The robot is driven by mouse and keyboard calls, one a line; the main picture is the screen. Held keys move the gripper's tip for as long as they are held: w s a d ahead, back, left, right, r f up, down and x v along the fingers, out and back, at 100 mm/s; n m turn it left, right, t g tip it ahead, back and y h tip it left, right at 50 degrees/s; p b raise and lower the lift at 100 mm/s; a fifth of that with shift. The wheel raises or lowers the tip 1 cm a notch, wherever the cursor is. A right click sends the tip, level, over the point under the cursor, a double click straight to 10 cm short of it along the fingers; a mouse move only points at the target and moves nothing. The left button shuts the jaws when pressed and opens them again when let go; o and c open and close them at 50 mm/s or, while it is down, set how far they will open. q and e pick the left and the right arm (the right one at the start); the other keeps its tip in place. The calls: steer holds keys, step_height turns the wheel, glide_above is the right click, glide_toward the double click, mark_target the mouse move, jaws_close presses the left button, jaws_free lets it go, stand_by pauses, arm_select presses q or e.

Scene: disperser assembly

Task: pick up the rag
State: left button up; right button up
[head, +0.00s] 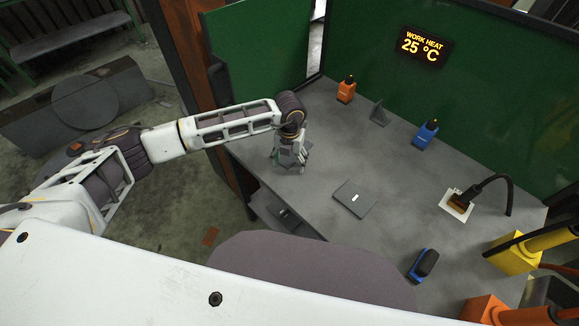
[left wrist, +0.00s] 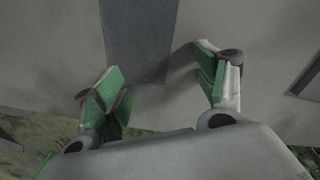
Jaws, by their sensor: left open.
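My left gripper (head: 289,163) is over the left end of the grey workbench, pointing down. The left wrist view shows its two green-padded fingers (left wrist: 157,72) spread apart with nothing between them. A darker grey, flat rectangle (left wrist: 140,38), which looks like the rag, lies on the bench there. Its near edge reaches toward the gap between the fingertips, and no grip on it shows. In the head view the gripper mostly covers this spot, so the rag is hard to make out. My right gripper is not in view.
A flat dark plate (head: 353,198) with a small white mark lies right of the gripper. An orange bottle (head: 346,90), a grey wedge (head: 379,113) and a blue bottle (head: 425,134) stand behind. A blue-black tool (head: 423,265) and a cabled device (head: 457,201) are farther right.

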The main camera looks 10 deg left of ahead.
arm_select(q)
steer(key=shift+f, duration=0.2)
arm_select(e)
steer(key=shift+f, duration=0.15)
arm_select(q)
steer(key=shift+f, duration=0.1)
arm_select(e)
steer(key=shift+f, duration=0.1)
